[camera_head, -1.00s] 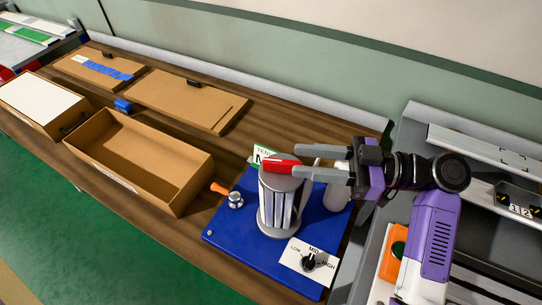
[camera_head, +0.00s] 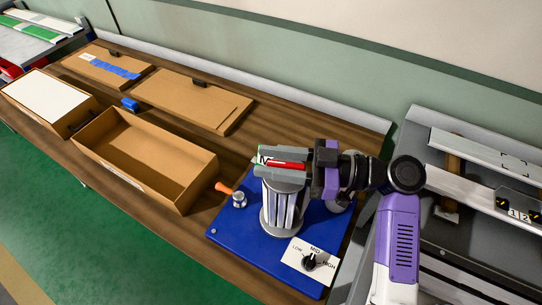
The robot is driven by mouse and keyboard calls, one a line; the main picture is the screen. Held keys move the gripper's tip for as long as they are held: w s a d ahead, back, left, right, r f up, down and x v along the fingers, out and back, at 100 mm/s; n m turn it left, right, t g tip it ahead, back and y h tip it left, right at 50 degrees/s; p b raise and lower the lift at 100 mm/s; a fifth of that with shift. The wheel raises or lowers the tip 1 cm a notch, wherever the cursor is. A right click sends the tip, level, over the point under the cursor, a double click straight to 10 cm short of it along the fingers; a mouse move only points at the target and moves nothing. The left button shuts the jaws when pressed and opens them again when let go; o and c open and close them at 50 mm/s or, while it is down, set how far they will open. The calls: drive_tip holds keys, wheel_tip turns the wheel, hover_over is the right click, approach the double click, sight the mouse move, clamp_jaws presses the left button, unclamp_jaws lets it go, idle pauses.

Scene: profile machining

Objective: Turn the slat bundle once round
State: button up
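The slat bundle (camera_head: 283,212) stands upright on a blue base plate (camera_head: 228,232). It is a round set of pale vertical slats between grey end rings. A red bar (camera_head: 290,165) lies across its top. My gripper (camera_head: 275,164) reaches in level from the right, over the bundle's top. One finger is on the far side of the red bar and one on the near side. Whether they press on it does not show. The fingers hide most of the top ring and part of a white and green sign behind.
A dial panel (camera_head: 312,262) marked LOW, MID and HIGH is at the plate's front right. An orange-handled crank (camera_head: 238,199) stands at its left. An open cardboard box (camera_head: 150,165) and flat cardboard lids (camera_head: 190,98) lie left. A grey machine (camera_head: 480,250) stands right.

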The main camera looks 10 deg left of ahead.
clamp_jaws()
drive_tip(key=shift+f+m+t+b, duration=0.2)
drive_tip(key=shift+m+t+b, duration=0.1)
drive_tip(key=shift+t, duration=0.2)
